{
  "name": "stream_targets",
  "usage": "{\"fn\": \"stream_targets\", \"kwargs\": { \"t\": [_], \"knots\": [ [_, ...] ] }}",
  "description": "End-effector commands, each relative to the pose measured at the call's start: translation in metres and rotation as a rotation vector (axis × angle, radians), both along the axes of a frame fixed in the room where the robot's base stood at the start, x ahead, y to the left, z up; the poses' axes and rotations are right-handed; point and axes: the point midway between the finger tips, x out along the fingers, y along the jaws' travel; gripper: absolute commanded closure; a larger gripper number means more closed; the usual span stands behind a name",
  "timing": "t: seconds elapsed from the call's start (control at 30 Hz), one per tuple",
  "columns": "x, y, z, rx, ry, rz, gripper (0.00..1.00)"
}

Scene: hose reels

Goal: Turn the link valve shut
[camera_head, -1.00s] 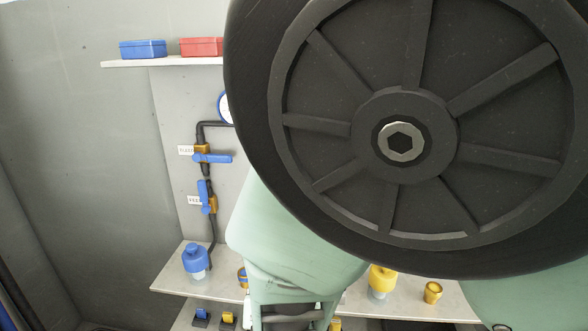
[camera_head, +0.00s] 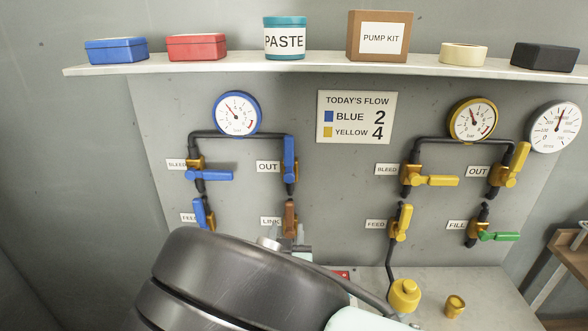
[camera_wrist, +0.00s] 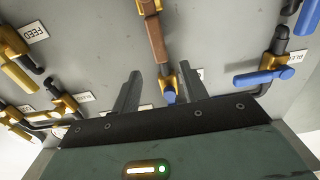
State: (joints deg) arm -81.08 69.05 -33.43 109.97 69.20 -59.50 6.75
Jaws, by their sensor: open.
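The link valve has a brown handle (camera_head: 290,217) pointing up along its pipe, left of centre on the panel beside the LINK label (camera_head: 270,221). Its lower part is hidden behind my gripper and arm. My gripper (camera_head: 286,232) is open in front of this valve. In the wrist view, where the panel appears upside down, the two fingers of my gripper (camera_wrist: 161,68) are spread and empty. The brown handle (camera_wrist: 156,40) lies beyond and between their tips there. I cannot tell how far off it is.
Blue out (camera_head: 290,160), blue bleed (camera_head: 208,175) and blue feed (camera_head: 200,213) valves surround it. Yellow feed (camera_head: 403,222) stands to the right. A shelf (camera_head: 230,63) with boxes runs above.

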Motion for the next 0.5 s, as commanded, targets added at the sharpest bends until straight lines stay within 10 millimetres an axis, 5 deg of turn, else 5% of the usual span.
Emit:
{"fn": "stream_targets", "kwargs": {
  "t": [0.3,0.5],
  "knots": [
    [0.064,-0.003,0.003,0.0,-0.001,0.0,0.56],
    [0.086,-0.003,0.001,0.0,0.0,0.001,0.56]
  ]
}}
